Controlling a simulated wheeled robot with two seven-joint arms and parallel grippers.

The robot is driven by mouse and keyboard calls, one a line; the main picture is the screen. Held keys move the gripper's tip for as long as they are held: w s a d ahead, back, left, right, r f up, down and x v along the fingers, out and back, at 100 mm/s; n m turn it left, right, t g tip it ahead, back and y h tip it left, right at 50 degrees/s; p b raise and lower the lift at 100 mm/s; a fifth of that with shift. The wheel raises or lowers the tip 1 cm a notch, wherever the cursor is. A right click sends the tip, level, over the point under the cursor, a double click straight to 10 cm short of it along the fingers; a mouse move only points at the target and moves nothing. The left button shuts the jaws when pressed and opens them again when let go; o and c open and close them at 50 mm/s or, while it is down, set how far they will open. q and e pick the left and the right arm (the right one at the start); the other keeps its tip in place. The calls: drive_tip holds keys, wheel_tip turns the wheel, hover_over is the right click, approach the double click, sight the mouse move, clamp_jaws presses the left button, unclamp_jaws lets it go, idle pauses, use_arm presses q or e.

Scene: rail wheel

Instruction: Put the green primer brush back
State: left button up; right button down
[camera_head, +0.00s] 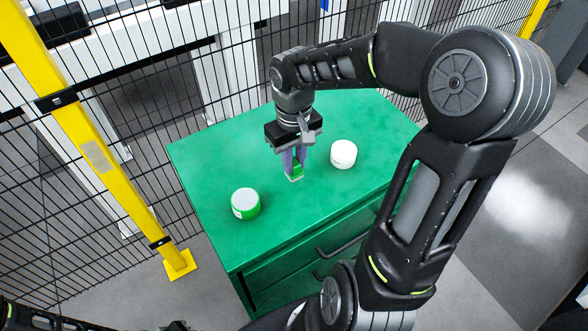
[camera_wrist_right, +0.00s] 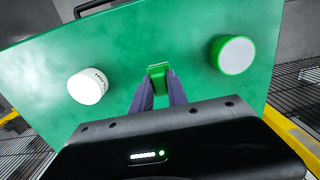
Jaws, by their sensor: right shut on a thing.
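The green primer brush (camera_head: 297,171) is between the fingers of my right gripper (camera_head: 294,160), above the green cabinet top. In the right wrist view the brush (camera_wrist_right: 159,72) shows at the tips of my right gripper (camera_wrist_right: 159,88), which is shut on it. A green can with a white lid (camera_head: 245,204) stands on the cabinet to the left of the brush; it also shows in the right wrist view (camera_wrist_right: 233,55). A white can (camera_head: 343,154) stands to the right of the brush, also in the right wrist view (camera_wrist_right: 88,86). My left gripper is not clearly in view.
The green cabinet (camera_head: 200,160) has drawers with dark handles on its front. A black mesh fence (camera_head: 130,160) with a yellow post (camera_head: 95,150) stands behind and to the left. The cabinet top around the two cans is clear.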

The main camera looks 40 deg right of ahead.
sight(294, 170)
drive_tip(key=shift+f, duration=1.85)
drive_tip(key=shift+f, duration=0.15)
drive_tip(key=c, duration=1.3)
unclamp_jaws()
drive_tip(key=shift+r, duration=0.2)
wheel_tip(294, 170, up, 12)
drive_tip(key=shift+f, duration=0.1)
